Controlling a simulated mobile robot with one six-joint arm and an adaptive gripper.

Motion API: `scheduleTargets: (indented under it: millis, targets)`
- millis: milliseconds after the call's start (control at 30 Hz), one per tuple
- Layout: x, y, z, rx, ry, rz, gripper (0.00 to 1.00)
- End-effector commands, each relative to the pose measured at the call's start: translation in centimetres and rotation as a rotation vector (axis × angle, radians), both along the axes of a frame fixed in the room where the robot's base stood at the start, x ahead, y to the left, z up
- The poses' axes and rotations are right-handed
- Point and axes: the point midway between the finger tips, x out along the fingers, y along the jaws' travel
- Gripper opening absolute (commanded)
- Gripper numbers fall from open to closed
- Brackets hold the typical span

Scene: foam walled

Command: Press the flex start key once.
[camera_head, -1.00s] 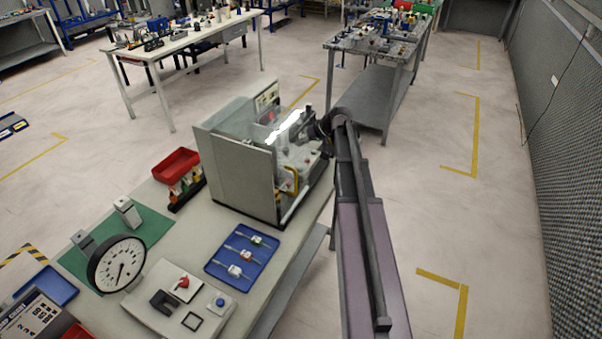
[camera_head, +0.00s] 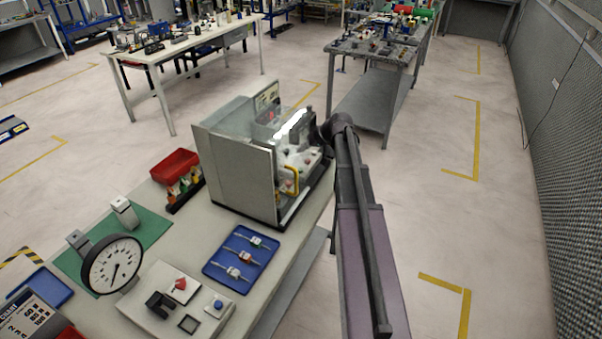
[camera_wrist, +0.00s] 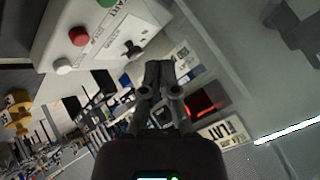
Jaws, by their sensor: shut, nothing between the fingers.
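My gripper (camera_wrist: 158,70) is shut and empty in the wrist view. Its fingertips are beside a pale control panel (camera_wrist: 95,60) with a green button (camera_wrist: 107,3) cut by the top edge, a red button (camera_wrist: 79,36), a white button (camera_wrist: 64,66) and a black switch (camera_wrist: 132,48). Lettering that seems to read START is near the green button; I cannot tell which control is the flex start key. A lit red part (camera_wrist: 203,105) and a FLAT label (camera_wrist: 237,130) lie to the right. In the head view the grey machine (camera_head: 238,172) stands on the bench, and my fingers are hidden there.
The machine has a clear guard and a yellow handle (camera_head: 291,182). A blue tray (camera_head: 242,258) with small parts, a red bin (camera_head: 175,165), a dial gauge (camera_head: 112,264) and a button box (camera_head: 165,300) share the bench. Floor to the right is open.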

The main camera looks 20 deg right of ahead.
Motion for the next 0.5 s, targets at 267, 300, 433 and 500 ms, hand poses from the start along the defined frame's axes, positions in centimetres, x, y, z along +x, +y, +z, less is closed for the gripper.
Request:
scheduleTargets:
  millis: [267,300,433,500]
  targets:
    - [0.0,0.0,-2.9,0.0,0.0,0.0,0.0]
    - [0.0,0.0,-3.2,0.0,0.0,0.0,0.0]
    - [0.0,0.0,-4.3,0.0,0.0,0.0,0.0]
    - [0.0,-0.1,-4.8,0.0,0.0,0.0,0.0]
